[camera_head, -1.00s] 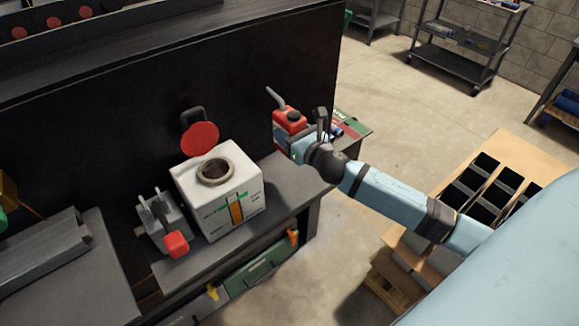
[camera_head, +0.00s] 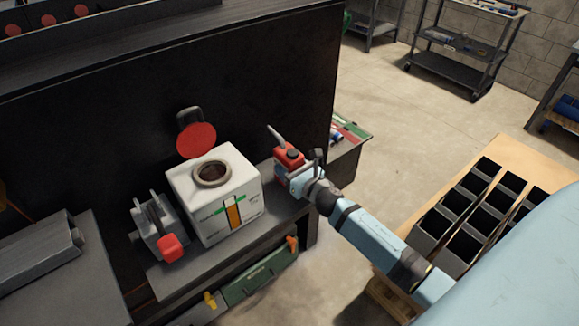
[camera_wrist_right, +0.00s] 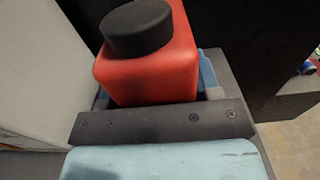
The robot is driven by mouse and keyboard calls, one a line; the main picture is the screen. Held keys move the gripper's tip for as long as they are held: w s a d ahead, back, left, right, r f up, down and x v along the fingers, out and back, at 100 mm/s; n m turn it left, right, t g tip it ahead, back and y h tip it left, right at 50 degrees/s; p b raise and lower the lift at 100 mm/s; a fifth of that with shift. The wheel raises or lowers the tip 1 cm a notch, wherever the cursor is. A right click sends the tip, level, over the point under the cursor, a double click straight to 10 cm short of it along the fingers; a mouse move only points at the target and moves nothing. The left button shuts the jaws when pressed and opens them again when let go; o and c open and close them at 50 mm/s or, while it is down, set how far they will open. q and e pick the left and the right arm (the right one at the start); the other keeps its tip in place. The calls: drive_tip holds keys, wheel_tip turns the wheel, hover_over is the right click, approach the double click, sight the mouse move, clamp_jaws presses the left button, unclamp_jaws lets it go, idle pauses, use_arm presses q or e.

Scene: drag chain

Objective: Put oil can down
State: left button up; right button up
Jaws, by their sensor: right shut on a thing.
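The oil can (camera_head: 288,158) is red with a dark cap and a grey spout that points up and to the left. My right gripper (camera_head: 294,176) is shut on it at the right end of the grey bench. In the right wrist view the red can body (camera_wrist_right: 150,65) and its black cap fill the upper middle, behind the dark bar of my gripper (camera_wrist_right: 155,118). The can looks about upright. I cannot tell whether its base touches the bench, as my gripper hides it. My left gripper is out of view.
A white tank (camera_head: 215,195) with an open round filler neck stands close left of the can. A red round cap (camera_head: 196,140) is raised behind it. A grey mechanism with a red knob (camera_head: 171,247) sits further left. A dark wall rises behind.

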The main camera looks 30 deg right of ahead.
drive_tip(key=shift+f, duration=0.15)
drive_tip(key=o, duration=1.2)
